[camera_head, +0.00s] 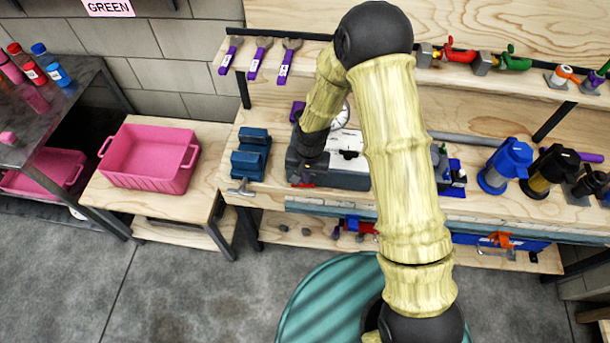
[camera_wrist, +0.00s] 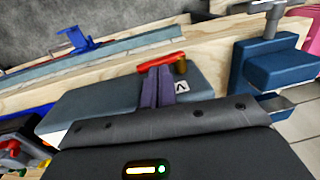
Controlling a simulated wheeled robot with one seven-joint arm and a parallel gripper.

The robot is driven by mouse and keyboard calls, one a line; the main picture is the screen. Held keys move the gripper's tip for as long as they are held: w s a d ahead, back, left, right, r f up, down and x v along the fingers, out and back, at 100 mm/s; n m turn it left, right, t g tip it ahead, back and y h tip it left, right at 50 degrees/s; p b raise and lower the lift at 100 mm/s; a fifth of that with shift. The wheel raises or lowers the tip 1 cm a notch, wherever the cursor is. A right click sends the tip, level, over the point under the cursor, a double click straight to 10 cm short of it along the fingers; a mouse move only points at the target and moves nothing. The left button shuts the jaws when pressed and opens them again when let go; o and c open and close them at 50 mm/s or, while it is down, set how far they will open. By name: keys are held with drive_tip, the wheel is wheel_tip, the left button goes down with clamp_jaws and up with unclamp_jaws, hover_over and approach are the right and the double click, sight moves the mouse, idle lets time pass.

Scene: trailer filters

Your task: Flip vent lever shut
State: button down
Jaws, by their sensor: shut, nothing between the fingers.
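The red vent lever (camera_wrist: 162,60) lies across the end of my gripper's fingers in the wrist view, with a brass fitting (camera_wrist: 181,65) at its right end. In the head view a small part of the red lever (camera_head: 303,185) shows at the front left of the grey machine (camera_head: 345,180). My gripper (camera_wrist: 157,72) is shut and empty, its purple fingertips right at the lever's near edge. I cannot tell whether they touch it. The grey machine's body (camera_wrist: 90,103) spreads beneath the fingers. My wrist and arm hide much of the machine in the head view.
A blue vise (camera_head: 250,155) stands just left of the machine, close to my gripper's right in the wrist view (camera_wrist: 275,65). A pink bin (camera_head: 150,158) sits on the low table at left. Blue and black filter housings (camera_head: 505,165) stand at right. A gauge (camera_head: 341,116) is behind my arm.

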drive_tip(key=r+p, duration=0.1)
drive_tip(key=r, duration=0.1)
drive_tip(key=a+r+p, duration=0.1)
drive_tip(key=shift+r, duration=0.35)
drive_tip(key=d+r+b, duration=0.2)
drive_tip(key=d+r, duration=0.4)
drive_tip(key=d, duration=0.1)
drive_tip(key=shift+s+d, duration=0.15)
drive_tip(key=shift+d, duration=0.25)
drive_tip(key=s+d+r+t+h, duration=0.1)
drive_tip(key=s+d+r+t, duration=0.1)
drive_tip(key=s+d+r, duration=0.8)
drive_tip(key=d+r, duration=0.1)
drive_tip(key=d, duration=0.2)
drive_tip(key=shift+r+n+t, duration=0.3)
